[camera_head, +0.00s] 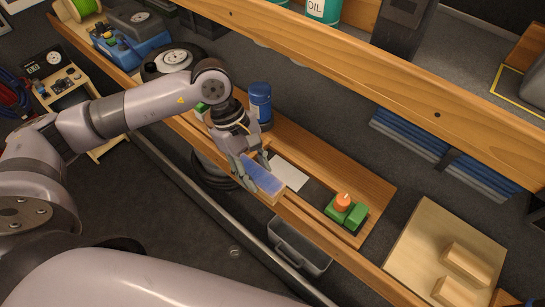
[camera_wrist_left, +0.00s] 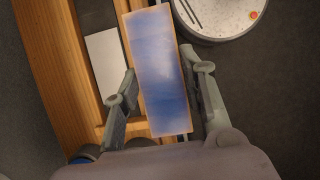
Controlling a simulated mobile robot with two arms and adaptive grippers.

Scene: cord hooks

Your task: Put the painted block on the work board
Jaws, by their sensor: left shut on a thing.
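The painted block (camera_head: 262,174) is a long wooden block with a blue, patchy painted face. My left gripper (camera_head: 253,176) is shut on it and holds it near the front edge of the wooden shelf. In the left wrist view, the block (camera_wrist_left: 158,70) lies lengthwise between the two fingers of the gripper (camera_wrist_left: 165,88), its blue face towards the camera. The work board (camera_head: 425,240) is a pale wooden board at the lower right in the head view, apart from the block. My right gripper is not in view.
Two plain wooden blocks (camera_head: 466,262) sit on the board's right part; its left part is bare. A green block piece with an orange knob (camera_head: 343,200), a white sheet (camera_head: 290,173) and a blue bottle (camera_head: 260,104) are on the shelf. A thick beam (camera_head: 380,85) crosses above.

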